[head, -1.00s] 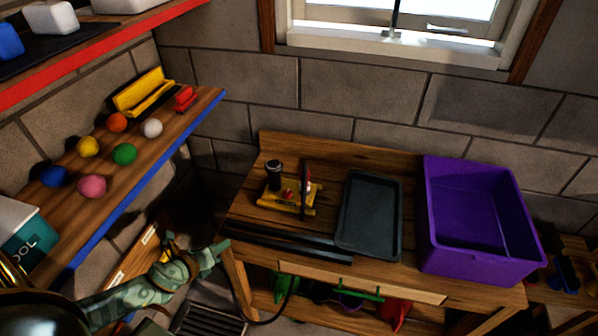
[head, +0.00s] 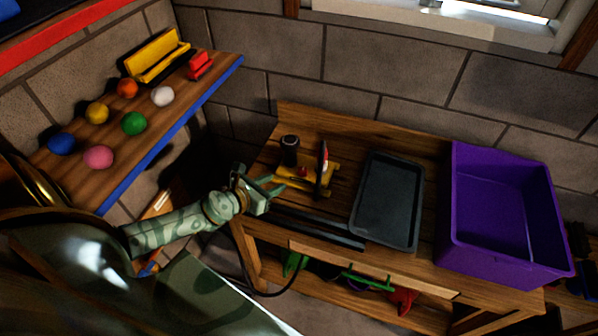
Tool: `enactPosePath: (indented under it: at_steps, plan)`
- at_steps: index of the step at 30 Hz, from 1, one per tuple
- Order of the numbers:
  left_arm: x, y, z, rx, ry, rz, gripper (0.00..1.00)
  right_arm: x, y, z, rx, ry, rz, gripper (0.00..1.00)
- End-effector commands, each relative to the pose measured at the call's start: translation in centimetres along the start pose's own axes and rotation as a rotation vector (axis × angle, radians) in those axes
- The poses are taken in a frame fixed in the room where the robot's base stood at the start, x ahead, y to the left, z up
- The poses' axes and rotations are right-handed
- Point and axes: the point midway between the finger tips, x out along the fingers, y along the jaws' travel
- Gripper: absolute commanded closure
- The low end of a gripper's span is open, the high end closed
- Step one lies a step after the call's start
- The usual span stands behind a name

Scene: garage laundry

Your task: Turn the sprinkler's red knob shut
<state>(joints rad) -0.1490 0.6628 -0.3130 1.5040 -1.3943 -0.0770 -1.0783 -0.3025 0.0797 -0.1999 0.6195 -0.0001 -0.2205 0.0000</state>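The sprinkler (head: 318,188) has a yellow base and stands on the wooden workbench, left of the dark tray. A small red knob (head: 303,171) shows on it, between a black cylinder (head: 289,150) and a thin upright part. My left gripper (head: 274,186) is at the bench's left end, just left of the sprinkler. Its fingers look spread, with nothing between them, and point toward the sprinkler. One finger is close to the yellow base; I cannot tell whether they touch. My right gripper is not in view.
A dark tray (head: 412,203) and a purple bin (head: 462,254) stand on the workbench (head: 430,144) to the right. Dark bars (head: 320,232) lie along its front. A shelf (head: 134,183) with several coloured balls is at left. A dark hose (head: 246,277) hangs below.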

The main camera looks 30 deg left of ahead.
Motion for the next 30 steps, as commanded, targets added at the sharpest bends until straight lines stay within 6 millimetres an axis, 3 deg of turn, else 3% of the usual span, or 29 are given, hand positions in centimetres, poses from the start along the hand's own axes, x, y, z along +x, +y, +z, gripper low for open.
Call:
enactPosePath:
  at_steps: [6,13,18,27,30]
  plan:
    - [6.0,0.0,-0.3,-0.003,-0.001,0.001,0.64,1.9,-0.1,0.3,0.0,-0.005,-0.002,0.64]
    - [10.5,0.0,-0.3,-0.001,0.0,0.001,0.64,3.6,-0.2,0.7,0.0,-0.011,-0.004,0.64]
    - [11.9,0.0,-0.2,-0.002,0.001,0.0,0.64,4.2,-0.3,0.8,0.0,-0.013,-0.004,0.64]
    - [12.1,0.0,0.0,-0.002,0.0,0.0,0.64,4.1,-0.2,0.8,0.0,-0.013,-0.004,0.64]
    - [12.1,0.0,0.0,-0.002,0.0,0.0,0.89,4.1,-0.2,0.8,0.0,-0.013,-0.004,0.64]
